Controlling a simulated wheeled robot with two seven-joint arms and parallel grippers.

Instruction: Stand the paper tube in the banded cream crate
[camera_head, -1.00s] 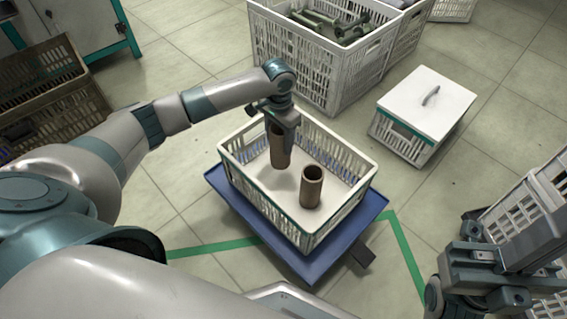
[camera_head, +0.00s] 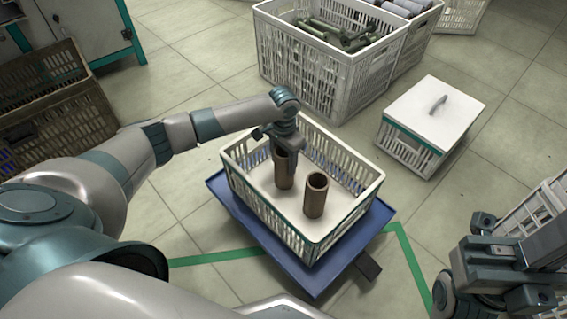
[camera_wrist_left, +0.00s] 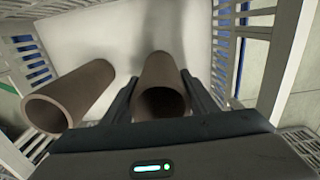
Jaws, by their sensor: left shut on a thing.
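A cream crate with a green band (camera_head: 300,236) stands open on a blue platform. My left gripper (camera_head: 285,150) points down inside it and is shut on a brown paper tube (camera_head: 284,172), held upright near the crate's back left part. The held tube also shows between the fingers in the left wrist view (camera_wrist_left: 161,85). Its lower end is at or close to the crate floor; I cannot tell if it touches. A second brown tube (camera_head: 315,195) stands upright beside it, apart from it. My right gripper (camera_head: 495,270) is at the lower right, empty as far as it shows; its jaw opening is unclear.
The blue platform (camera_head: 318,282) sits inside green floor tape. A large white crate (camera_head: 312,75) with green and grey parts stands behind. A lidded white crate (camera_head: 436,110) is at right. Brown crates (camera_head: 60,125) are at left. Floor between is clear.

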